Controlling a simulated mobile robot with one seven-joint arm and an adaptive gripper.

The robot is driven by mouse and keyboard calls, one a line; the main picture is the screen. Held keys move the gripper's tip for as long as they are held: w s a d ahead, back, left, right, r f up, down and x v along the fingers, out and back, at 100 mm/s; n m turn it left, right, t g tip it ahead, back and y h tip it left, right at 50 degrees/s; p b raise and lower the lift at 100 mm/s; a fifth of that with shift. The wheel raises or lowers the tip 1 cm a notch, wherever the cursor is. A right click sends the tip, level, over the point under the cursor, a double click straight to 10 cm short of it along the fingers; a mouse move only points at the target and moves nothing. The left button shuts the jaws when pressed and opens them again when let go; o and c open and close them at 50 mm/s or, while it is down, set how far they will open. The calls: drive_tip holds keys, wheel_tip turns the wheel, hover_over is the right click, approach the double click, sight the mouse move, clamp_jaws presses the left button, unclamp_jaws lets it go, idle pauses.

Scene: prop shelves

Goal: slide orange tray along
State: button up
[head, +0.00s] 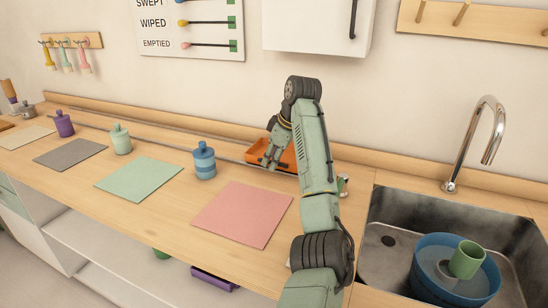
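The orange tray (288,159) is at the back of the wooden counter, on or beside a long grey rail (228,153) that runs along the wall side. My arm hides its right part. My gripper (269,163) points down at the tray's left part, with its fingers in front of the orange surface. I cannot tell whether the fingers touch the tray or how far apart they are.
A blue bottle (204,162), a pale green bottle (121,139) and a purple bottle (64,124) stand left along the counter. Pink (243,213), green (138,180) and grey (70,154) mats lie in front. The sink (385,262) with a blue basin (437,285) is at right.

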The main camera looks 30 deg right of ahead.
drive_tip(key=v, duration=1.2)
idle(0.3)
